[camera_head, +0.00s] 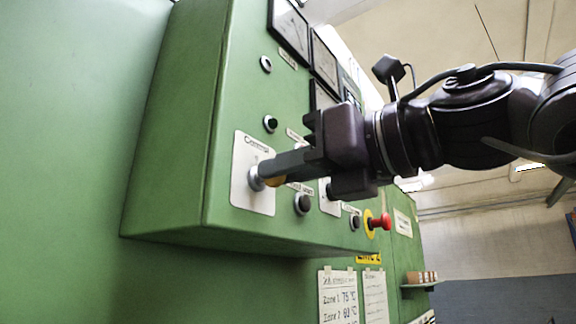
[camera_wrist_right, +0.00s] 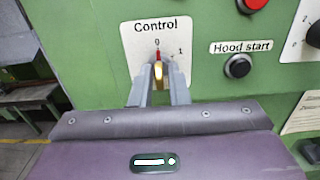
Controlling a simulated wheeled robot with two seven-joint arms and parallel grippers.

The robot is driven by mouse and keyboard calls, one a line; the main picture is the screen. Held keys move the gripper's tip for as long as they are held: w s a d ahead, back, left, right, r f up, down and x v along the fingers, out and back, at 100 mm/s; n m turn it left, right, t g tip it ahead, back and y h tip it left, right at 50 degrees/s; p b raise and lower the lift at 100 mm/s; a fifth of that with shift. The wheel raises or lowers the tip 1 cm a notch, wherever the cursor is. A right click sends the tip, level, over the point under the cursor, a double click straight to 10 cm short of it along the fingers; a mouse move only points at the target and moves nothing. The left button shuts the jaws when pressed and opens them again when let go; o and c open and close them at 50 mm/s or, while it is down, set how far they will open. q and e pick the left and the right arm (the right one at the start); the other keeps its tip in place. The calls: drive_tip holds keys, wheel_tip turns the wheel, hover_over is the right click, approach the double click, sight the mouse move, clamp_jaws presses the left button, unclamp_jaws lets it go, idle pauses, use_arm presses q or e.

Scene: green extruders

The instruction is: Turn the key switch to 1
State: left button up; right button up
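The key switch (camera_wrist_right: 158,70) is on the white "Control" plate (camera_wrist_right: 132,43) on the green panel. Its red mark points up at 0, and the 1 is up and to the right. A gold key sticks out of it. My right gripper (camera_wrist_right: 159,80) has its two grey fingers close on both sides of the key, with no clear gap showing. In the head view the right gripper (camera_head: 268,173) reaches in from the right to the silver switch collar (camera_head: 256,179), and its fingers hide most of the key. My left gripper is not in view.
A black "Hood start" button (camera_wrist_right: 238,66) is right of the plate. In the head view, more black buttons (camera_head: 303,204), a red emergency button (camera_head: 380,222) and gauges (camera_head: 289,27) are on the same panel. Paper sheets (camera_head: 339,295) hang below.

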clamp_jaws()
drive_tip(key=shift+m, duration=0.4)
drive_tip(key=shift+w+m+b, duration=0.1)
drive_tip(key=shift+m+b, duration=0.65)
drive_tip(key=shift+m, duration=4.75)
drive_tip(key=shift+o, duration=1.9)
unclamp_jaws()
drive_tip(key=shift+w+a+f, duration=0.1)
